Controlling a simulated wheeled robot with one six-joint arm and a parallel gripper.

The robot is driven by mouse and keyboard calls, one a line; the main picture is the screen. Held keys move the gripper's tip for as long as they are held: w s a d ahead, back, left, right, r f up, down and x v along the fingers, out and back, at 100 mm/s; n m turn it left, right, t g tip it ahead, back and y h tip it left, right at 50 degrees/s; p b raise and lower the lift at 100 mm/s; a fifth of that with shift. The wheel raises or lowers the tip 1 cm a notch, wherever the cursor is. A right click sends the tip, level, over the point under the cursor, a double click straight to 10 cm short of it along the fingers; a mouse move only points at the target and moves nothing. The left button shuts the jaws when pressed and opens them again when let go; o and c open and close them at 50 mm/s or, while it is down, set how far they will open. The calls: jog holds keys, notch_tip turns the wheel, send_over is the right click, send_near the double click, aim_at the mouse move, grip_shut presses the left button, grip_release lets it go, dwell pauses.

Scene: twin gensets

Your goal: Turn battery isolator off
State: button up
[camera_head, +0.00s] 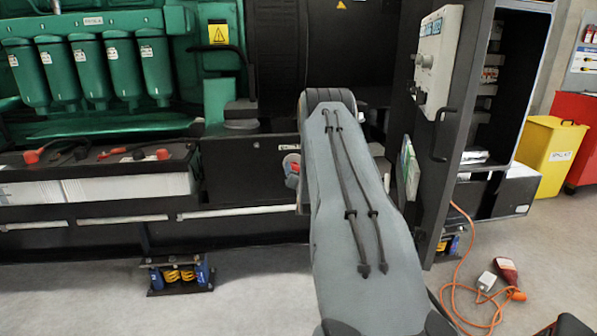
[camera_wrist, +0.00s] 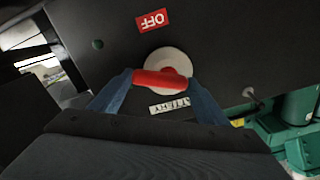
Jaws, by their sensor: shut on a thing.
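The battery isolator's red handle (camera_wrist: 160,78) sits on a pale round disc (camera_wrist: 168,59) on a dark panel. The handle lies nearly level across the wrist picture, slightly tilted. A red OFF label (camera_wrist: 152,19), upside down in this view, is above the disc, and a white BATTERY label (camera_wrist: 170,105) is below it. My gripper (camera_wrist: 159,82) is shut on the handle, with one blue finger at each end. In the head view a small red and pale part of the isolator (camera_head: 291,165) shows left of my arm; my arm hides the rest.
A dark open cabinet door (camera_head: 445,110) stands right of my arm. Batteries with red terminal caps (camera_head: 100,165) and green engine filters (camera_head: 90,70) are at left. An orange cable (camera_head: 460,285) lies on the floor at right. A yellow bin (camera_head: 548,145) stands behind it.

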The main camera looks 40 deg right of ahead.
jog(key=m, duration=0.6)
jog(key=shift+w+a+f, duration=0.15)
jog(key=shift+a+f, duration=0.1)
jog(key=shift+f, duration=0.1)
jog(key=m, duration=0.6)
jog(key=shift+w+a+f+m+p, duration=0.1)
jog(key=shift+w+a+m+p, duration=0.1)
jog(key=shift+a+m+p, duration=0.15)
jog(key=o, duration=1)
jog(key=shift+o, duration=0.2)
jog(key=shift+d, duration=0.1)
jog(key=shift+s, duration=0.1)
jog(key=v, duration=0.7)
jog(key=shift+s+p, duration=0.3)
jog(key=shift+p, duration=0.15)
